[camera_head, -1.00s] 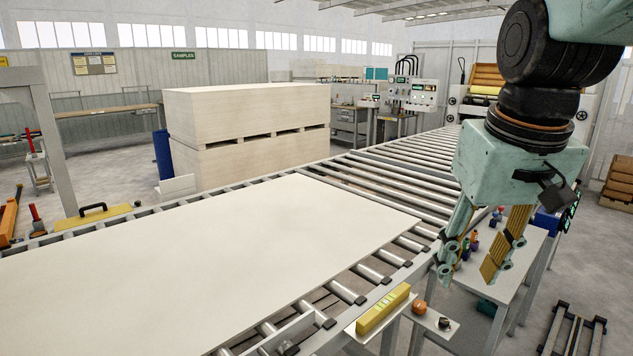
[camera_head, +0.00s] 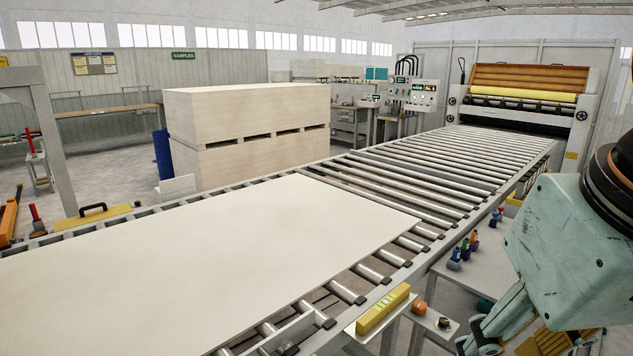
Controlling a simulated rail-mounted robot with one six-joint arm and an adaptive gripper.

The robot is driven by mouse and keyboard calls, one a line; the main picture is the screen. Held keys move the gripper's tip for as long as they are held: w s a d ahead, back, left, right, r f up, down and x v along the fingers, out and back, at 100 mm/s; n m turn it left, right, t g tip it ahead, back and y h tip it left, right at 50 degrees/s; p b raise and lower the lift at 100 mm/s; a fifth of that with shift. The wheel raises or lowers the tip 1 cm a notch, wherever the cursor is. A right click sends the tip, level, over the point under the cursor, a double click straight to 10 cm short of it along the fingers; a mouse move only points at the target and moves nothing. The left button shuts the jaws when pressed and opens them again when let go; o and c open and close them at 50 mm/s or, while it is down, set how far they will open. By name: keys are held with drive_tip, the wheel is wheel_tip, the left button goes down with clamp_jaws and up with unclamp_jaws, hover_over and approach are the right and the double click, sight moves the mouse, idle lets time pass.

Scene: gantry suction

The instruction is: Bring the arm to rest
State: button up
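My gripper (camera_head: 512,340) is at the lower right of the head camera view, pale green and worn, with yellow pads partly showing. Its two fingers stand apart with nothing seen between them, and their lower parts run to the bottom edge of the picture. The gripper is to the right of the small shelf by the conveyor and apart from the large pale panel (camera_head: 220,240) lying flat on the rollers.
The roller conveyor (camera_head: 385,165) runs back to a machine with a yellow roller (camera_head: 522,94). A side table (camera_head: 480,268) holds several small coloured items. Stacked panels (camera_head: 245,120) stand behind.

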drive_tip(key=shift+s+a+f, duration=0.1)
drive_tip(key=shift+s+f, duration=0.1)
drive_tip(key=shift+s, duration=0.45)
drive_tip(key=shift+s+a+f, duration=0.1)
drive_tip(key=shift+s+f, duration=0.05)
drive_tip(key=shift+s, duration=0.45)
